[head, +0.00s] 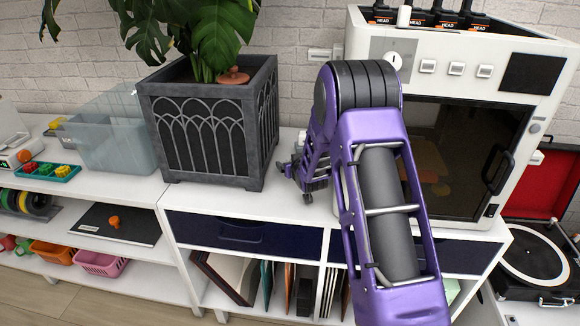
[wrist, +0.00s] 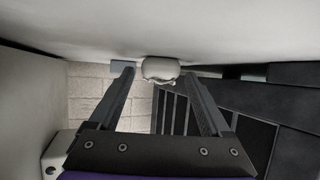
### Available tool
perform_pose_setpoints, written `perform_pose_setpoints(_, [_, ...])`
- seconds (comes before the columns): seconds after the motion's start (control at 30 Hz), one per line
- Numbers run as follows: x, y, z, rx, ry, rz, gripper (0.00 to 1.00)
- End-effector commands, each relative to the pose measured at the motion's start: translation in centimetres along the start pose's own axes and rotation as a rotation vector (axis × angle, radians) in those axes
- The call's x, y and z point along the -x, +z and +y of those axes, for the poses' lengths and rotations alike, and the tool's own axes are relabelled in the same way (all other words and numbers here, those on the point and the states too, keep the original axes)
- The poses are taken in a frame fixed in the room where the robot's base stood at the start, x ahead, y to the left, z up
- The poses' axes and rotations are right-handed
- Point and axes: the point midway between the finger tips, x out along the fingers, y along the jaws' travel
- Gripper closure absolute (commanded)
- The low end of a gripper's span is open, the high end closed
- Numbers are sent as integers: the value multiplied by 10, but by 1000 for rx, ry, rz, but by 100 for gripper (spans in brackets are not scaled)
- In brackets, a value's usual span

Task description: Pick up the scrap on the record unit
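The record unit (head: 225,202) is a low white cabinet with dark drawers and upright sleeves below. A pale grey-white rounded lump, which looks like the scrap (wrist: 160,69), rests against the white surface in the wrist view. My gripper (wrist: 158,72) is open, its two dark fingers apart on either side of the lump, near the tips. A gap shows on both sides, and I see no contact. In the head view my gripper (head: 297,180) is low over the unit's top, between planter and oven. I cannot clearly make out the scrap there.
A dark planter (head: 208,130) with a leafy plant stands close left of my gripper. A white oven-like machine (head: 455,110) stands to the right, partly behind my arm. A clear bin (head: 112,140) is on the left shelf. An open record player (head: 535,262) is at far right.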

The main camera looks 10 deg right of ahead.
Motion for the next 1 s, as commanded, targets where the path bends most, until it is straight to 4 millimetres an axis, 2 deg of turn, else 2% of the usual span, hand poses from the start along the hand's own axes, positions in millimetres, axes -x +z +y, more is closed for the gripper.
perform_pose_setpoints(0.03, [0, 0, 0, 0, 0, 0, 29])
perform_pose_setpoints(0.07, [0, 0, 0, 0, 0, 0, 35])
perform_pose_setpoints(0.4, [0, 0, 0, 0, 0, 0, 95])
perform_pose_setpoints(0.77, [0, -3, 0, 0, 0, 1, 95])
perform_pose_setpoints(1.0, [2, -17, -3, 0, 0, 2, 95])
